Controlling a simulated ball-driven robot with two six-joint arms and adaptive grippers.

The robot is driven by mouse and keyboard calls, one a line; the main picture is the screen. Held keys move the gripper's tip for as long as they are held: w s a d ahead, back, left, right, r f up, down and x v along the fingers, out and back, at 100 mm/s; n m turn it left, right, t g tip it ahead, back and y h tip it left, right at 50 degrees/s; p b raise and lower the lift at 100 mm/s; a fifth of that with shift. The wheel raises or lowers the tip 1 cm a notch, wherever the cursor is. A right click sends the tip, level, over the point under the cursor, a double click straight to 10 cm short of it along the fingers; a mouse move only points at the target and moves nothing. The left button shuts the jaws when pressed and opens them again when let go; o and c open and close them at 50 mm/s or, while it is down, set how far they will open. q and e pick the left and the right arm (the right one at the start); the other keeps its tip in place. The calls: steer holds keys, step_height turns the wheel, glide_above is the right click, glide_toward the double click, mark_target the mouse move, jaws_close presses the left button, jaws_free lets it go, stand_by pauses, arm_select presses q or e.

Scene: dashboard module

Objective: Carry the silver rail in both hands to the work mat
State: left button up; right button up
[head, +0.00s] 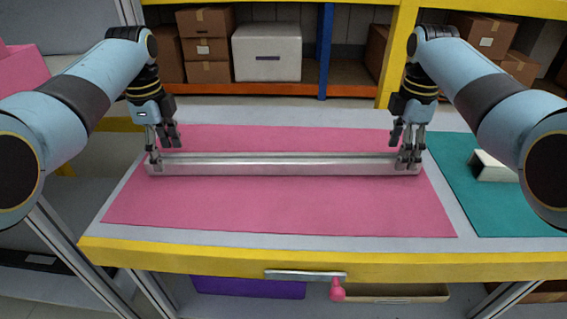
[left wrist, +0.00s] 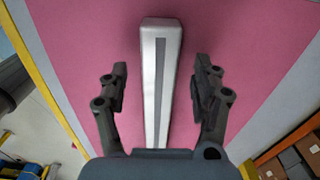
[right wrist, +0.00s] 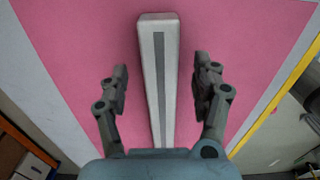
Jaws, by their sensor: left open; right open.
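The silver rail (head: 285,165) lies lengthwise across the pink mat (head: 280,210) on the table. A dark strip runs along its top. My left gripper (head: 160,158) is open around the rail's left end, with a finger on either side and gaps between. The rail (left wrist: 161,70) stands between the open fingers in the left wrist view. My right gripper (head: 408,160) is open around the rail's right end. The rail (right wrist: 159,70) also runs between its parted fingers in the right wrist view. Which mat the task calls the work mat, I cannot tell.
A teal mat (head: 470,205) lies to the right on the table, with a pale block (head: 492,168) on it, partly hidden by my right arm. The front of the pink mat is clear. A yellow table edge (head: 300,260) and a drawer handle (head: 305,275) are at the front.

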arm_select(q)
steer(key=shift+f, duration=1.5)
arm_select(e)
steer(key=shift+f, duration=1.5)
arm_select(q)
jaws_close()
arm_select(e)
jaws_close()
